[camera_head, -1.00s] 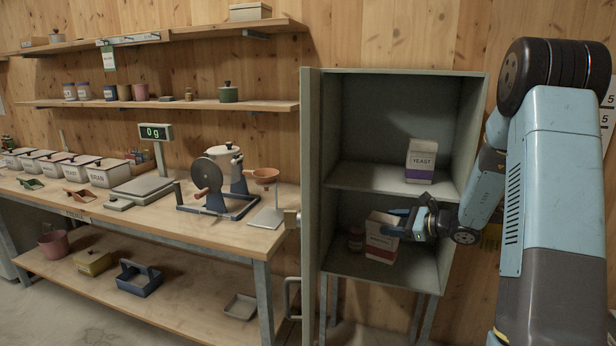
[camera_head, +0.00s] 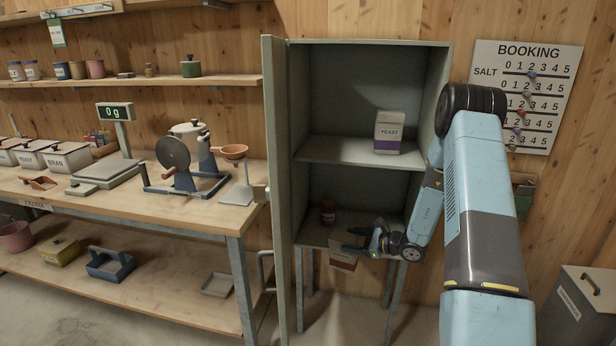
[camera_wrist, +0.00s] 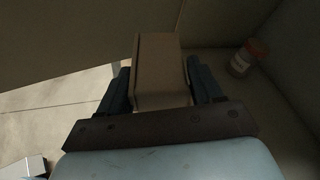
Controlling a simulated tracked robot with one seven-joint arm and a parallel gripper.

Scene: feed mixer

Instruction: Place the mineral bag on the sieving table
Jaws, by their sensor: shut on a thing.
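A bag with a red-brown band (camera_head: 343,258) is between the fingers of my gripper (camera_head: 362,240); its label is too small to read, so I cannot confirm that it is the mineral bag. It hangs just in front of the cabinet's lower shelf, partly hidden by my gripper. In the wrist view my gripper (camera_wrist: 160,90) is shut on this bag (camera_wrist: 160,62), with a dark finger along each side. No surface is readably marked as a sieving table; a wooden workbench (camera_head: 225,212) with a small funnel stand (camera_head: 236,192) stands on the left.
The open cabinet (camera_head: 282,180) has its door at the left. A yeast bag (camera_head: 388,133) is on its upper shelf and a small jar (camera_head: 328,213) on the lower one. A scale (camera_head: 106,172) and hand mill (camera_head: 180,160) stand on the bench, whose front right is partly clear.

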